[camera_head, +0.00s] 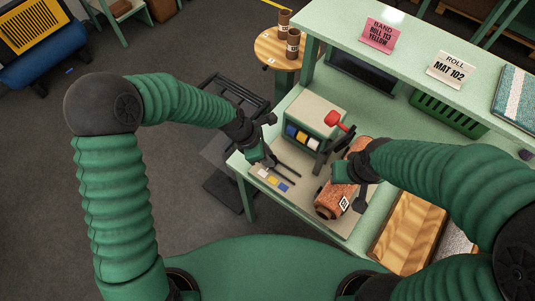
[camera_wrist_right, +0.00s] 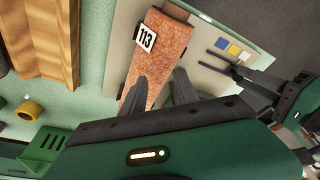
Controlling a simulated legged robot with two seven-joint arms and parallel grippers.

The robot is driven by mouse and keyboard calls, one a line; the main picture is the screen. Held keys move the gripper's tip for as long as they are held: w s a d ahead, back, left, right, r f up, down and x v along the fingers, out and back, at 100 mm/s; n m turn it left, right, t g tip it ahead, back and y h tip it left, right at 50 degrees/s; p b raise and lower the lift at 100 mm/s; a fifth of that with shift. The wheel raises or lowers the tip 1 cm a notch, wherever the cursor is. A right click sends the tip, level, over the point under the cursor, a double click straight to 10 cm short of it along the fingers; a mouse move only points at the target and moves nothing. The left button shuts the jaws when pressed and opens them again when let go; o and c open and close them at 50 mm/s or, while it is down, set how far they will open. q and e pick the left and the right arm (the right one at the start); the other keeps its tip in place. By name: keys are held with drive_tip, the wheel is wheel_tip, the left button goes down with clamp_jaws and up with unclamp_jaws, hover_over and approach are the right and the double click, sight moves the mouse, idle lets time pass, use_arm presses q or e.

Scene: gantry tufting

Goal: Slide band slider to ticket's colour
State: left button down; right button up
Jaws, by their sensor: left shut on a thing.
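The pink ticket (camera_head: 380,33) on the shelf reads BAND ROLL 113 YELLOW. A strip with white, yellow (camera_head: 273,180) and blue patches lies at the board's front left; its yellow patch shows in the right wrist view (camera_wrist_right: 233,50). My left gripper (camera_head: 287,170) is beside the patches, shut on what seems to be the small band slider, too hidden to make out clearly. It also shows in the right wrist view (camera_wrist_right: 217,48). The orange-brown roll (camera_head: 329,200), labelled 113 (camera_wrist_right: 146,37), lies on the board. My right gripper (camera_wrist_right: 163,78) is open over the roll.
A box (camera_head: 315,112) with blue, yellow and white windows and a red-knobbed lever (camera_head: 334,118) stands behind the roll. A shelf above bears a MAT 102 card (camera_head: 451,69). A green crate (camera_head: 448,110) is below it. Wooden boards (camera_head: 408,228) lie at the right.

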sight(280, 169)
use_arm(q)
drive_tip(key=d, duration=0.2)
drive_tip(key=s, duration=0.1)
drive_tip(key=shift+s+d+r+p, duration=0.1)
drive_tip(key=shift+d+r+p, duration=0.2)
drive_tip(key=shift+d, duration=0.1)
use_arm(e)
drive_tip(key=shift+r, duration=0.35)
use_arm(q)
drive_tip(key=shift+s+d, duration=0.25)
drive_tip(key=shift+d, duration=0.2)
drive_tip(key=c, duration=1.3)
unclamp_jaws()
drive_tip(key=shift+f, duration=0.15)
use_arm(e)
drive_tip(key=shift+w+d, duration=0.1)
drive_tip(key=shift+d, duration=0.05)
use_arm(q)
drive_tip(key=shift+o, duration=0.6)
drive_tip(key=shift+w+d+f, duration=0.1)
drive_tip(key=shift+w, duration=0.05)
use_arm(e)
drive_tip(key=shift+w+d+f, duration=0.15)
drive_tip(key=shift+w, duration=0.05)
